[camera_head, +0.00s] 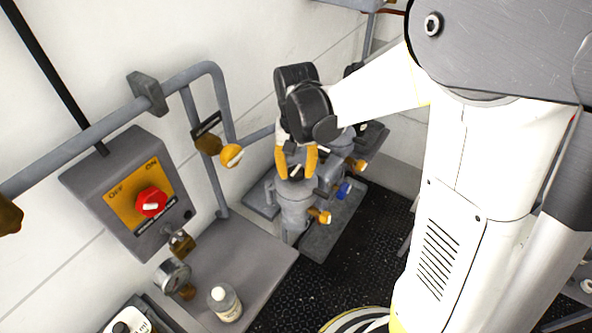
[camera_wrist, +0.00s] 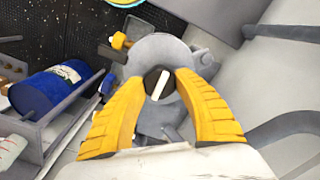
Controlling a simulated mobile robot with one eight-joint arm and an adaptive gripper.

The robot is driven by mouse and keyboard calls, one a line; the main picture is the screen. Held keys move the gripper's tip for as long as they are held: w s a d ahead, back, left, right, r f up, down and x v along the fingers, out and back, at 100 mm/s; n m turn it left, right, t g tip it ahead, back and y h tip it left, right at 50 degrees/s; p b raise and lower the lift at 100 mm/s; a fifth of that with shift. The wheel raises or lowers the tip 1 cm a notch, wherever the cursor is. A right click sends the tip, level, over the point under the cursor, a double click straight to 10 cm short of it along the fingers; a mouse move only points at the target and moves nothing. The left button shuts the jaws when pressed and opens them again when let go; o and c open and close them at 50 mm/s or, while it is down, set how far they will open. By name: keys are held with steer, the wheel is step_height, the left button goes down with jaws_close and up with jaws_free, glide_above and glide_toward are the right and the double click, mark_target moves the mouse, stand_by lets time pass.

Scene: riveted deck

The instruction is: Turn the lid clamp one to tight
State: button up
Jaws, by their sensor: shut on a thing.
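The lid clamp is a dark knob with a white pointer bar (camera_wrist: 159,85), on top of a round grey housing (camera_wrist: 158,50) in the wrist view. In the head view the grey housing (camera_head: 293,205) stands upright at the middle. My gripper (camera_head: 296,174) reaches down onto its top from above. In the wrist view its two yellow fingers (camera_wrist: 160,88) are closed in on the knob from both sides. The white bar lies slightly tilted from the picture's vertical. In the head view the fingers hide most of the knob.
A grey box with a red knob (camera_head: 151,202) is on the left wall by a grey pipe (camera_head: 110,121). A bottle (camera_head: 224,302) and a gauge (camera_head: 173,274) are on the lower left. Yellow-orange knobs (camera_head: 231,155) stick out nearby. The wrist view shows a blue drum (camera_wrist: 50,88).

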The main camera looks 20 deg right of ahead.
mark_target(296, 169)
stand_by(0.4)
steer(key=o, duration=1.2)
step_height(296, 169, up, 12)
